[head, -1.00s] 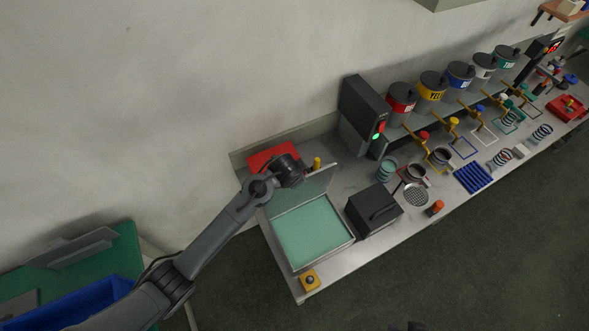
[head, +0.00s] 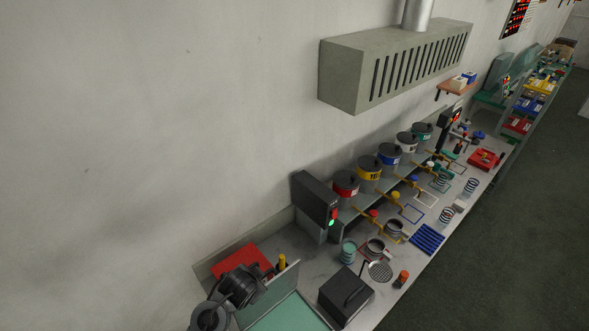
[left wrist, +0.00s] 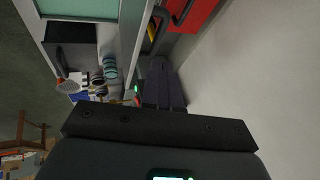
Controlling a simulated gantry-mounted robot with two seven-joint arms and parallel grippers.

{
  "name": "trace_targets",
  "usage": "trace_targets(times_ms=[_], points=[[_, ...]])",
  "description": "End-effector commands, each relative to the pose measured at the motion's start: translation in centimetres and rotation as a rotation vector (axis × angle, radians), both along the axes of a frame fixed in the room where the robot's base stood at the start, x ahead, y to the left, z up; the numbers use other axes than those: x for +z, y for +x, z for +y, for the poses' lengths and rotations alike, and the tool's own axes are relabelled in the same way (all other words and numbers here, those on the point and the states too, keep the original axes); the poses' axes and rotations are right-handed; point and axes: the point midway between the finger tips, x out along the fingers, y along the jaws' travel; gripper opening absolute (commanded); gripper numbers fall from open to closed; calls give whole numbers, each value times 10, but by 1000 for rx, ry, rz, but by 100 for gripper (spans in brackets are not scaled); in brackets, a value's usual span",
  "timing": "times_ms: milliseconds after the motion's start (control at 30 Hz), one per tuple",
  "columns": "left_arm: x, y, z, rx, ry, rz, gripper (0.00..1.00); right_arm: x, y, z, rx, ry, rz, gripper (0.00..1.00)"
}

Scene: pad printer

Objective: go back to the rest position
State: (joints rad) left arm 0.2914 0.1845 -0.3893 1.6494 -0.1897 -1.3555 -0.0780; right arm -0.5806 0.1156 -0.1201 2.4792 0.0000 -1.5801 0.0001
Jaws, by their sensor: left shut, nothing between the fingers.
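My left arm's dark wrist (head: 240,288) is at the bottom left of the head view, over the left end of the bench, beside a red block (head: 240,261) and a clear upright panel. The fingers of my left gripper (left wrist: 163,88) show in the left wrist view as a dark narrow shape, closed with nothing between them. In the head view the fingers are hidden behind the wrist. My right gripper is not in view.
The green-floored tray (head: 290,314), a black box (head: 345,293) and a dark upright machine (head: 314,198) stand close to the wrist. Several ink pots (head: 369,173) line the bench. A grey vent hood (head: 392,68) hangs on the wall. The wall side is bare.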

Motion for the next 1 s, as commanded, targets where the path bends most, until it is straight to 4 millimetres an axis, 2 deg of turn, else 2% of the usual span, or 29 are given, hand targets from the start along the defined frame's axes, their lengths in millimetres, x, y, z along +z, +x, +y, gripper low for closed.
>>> trace_targets(times_ms=[100, 267, 400, 500, 600, 700, 800, 1000], points=[[-13, -42, 0, 43, -52, 34, 0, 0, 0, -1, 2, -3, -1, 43], [-22, -116, 10, 143, -135, 90, 0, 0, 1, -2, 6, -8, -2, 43], [-18, -183, 25, 246, -195, 141, 0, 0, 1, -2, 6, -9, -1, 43], [-11, -224, 38, 317, -224, 172, 0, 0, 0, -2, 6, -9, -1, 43], [-2, -256, 48, 373, -242, 195, 0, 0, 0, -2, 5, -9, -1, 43], [6, -279, 56, 414, -253, 210, 0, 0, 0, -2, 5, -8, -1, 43], [11, -293, 61, 440, -258, 219, 0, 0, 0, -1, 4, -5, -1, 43], [8, -299, 63, 453, -262, 224, 0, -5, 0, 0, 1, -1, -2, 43]])
